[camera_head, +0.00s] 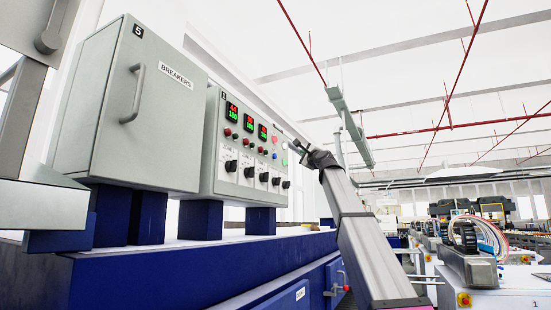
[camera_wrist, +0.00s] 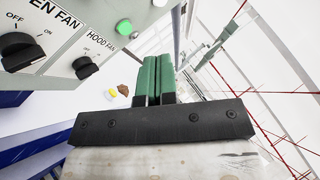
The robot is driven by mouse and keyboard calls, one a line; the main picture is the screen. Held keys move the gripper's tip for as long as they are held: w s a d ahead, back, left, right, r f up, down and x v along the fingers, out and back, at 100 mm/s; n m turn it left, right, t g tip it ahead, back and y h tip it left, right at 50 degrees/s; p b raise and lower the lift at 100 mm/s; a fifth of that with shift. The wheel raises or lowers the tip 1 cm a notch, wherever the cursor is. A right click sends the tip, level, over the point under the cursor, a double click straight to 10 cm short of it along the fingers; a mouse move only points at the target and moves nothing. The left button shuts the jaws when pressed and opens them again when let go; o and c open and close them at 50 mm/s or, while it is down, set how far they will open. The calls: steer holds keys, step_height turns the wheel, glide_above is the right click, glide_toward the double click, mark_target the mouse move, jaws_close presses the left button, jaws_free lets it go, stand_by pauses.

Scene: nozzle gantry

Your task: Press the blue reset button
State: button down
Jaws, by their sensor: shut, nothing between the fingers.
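The grey control panel (camera_head: 235,150) stands on blue supports and carries displays, small buttons and a row of black knobs. A small bluish button (camera_head: 275,155) shows near its right end, too small to make out well. My gripper (camera_head: 294,145) is just off the panel's right end, in front of the buttons. In the wrist view my gripper (camera_wrist: 153,75) is shut and empty, its green finger pads together. A green button (camera_wrist: 124,27) is up and left of the fingertips. No blue button is clear in the wrist view.
Black knobs labelled OVEN FAN, partly cut off, (camera_wrist: 20,52) and HOOD FAN (camera_wrist: 85,67) stick out left of my gripper. A grey breaker cabinet (camera_head: 130,110) with a handle stands left of the panel. The blue bench (camera_head: 190,270) lies below. Space right of the panel is open.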

steer(key=w+a, duration=0.3)
steer(key=a, duration=0.5)
steer(key=shift+a, duration=0.15)
steer(key=shift+w+a, duration=0.1)
steer(key=shift+a, duration=0.1)
stand_by(2.2)
steer(key=shift+a, duration=0.2)
steer(key=shift+w+a, duration=0.25)
steer(key=shift+a, duration=0.2)
stand_by(0.8)
steer(key=shift+d, duration=0.1)
steer(key=shift+s+d, duration=0.35)
steer(key=shift+d, duration=0.4)
steer(key=shift+s+d, duration=0.3)
steer(key=shift+d, duration=0.5)
steer(key=shift+s+d, duration=0.25)
steer(key=shift+d, duration=0.5)
steer(key=shift+s+d, duration=0.3)
steer(key=shift+d, duration=0.5)
